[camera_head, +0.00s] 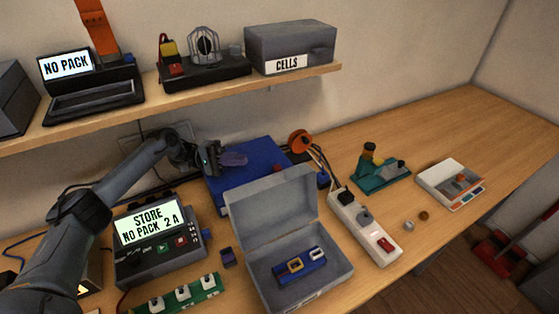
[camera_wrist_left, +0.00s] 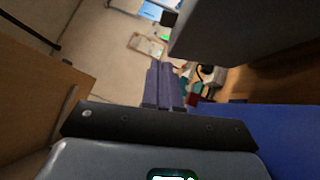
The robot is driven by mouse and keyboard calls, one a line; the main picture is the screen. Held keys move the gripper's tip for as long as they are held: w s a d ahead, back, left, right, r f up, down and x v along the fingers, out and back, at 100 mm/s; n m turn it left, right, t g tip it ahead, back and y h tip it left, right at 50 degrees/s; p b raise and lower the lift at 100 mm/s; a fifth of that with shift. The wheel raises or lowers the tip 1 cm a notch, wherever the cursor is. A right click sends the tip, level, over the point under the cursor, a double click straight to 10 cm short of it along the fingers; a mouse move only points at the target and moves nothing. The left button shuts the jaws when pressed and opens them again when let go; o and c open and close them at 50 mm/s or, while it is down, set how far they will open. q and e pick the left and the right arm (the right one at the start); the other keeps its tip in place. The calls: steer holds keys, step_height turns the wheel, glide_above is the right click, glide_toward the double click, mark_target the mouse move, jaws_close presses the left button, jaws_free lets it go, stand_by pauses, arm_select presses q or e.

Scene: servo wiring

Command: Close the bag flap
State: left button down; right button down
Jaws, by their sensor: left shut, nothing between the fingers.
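The grey bag (camera_head: 333,268) is box-shaped and stands open at the front middle of the bench. Its flap (camera_head: 270,208) stands up along the back edge. A blue pack (camera_head: 301,268) with a yellow-rimmed part lies inside. My left gripper (camera_head: 240,159) is behind the flap, over the blue mat, apart from the flap in the head view. Its purple fingers are shut and empty, and show in the left wrist view (camera_wrist_left: 164,84). My right gripper is in neither view.
A tester (camera_head: 162,246) reading "STORE NO PACK 2 A" stands left of the bag. A white power strip (camera_head: 362,228) lies to its right. A shelf (camera_head: 200,92) overhangs the back.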

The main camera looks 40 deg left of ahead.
mark_target(273, 176)
arm_select(q)
steer(key=shift+s+d+r+p+x, duration=0.15)
steer(key=shift+s+p+x, duration=0.5)
steer(key=shift+x, duration=1.3)
steer(key=shift+s+d+p+x, duration=0.25)
steer(key=shift+p+x, duration=0.8)
steer(key=shift+x, duration=0.9)
steer(key=shift+s+d+r+p+x, duration=0.15)
steer(key=shift+s+p+x, duration=0.5)
steer(key=shift+x, duration=1.3)
steer(key=shift+w, duration=0.25)
steer(key=shift+d+p, duration=0.1)
steer(key=shift+p, duration=0.2)
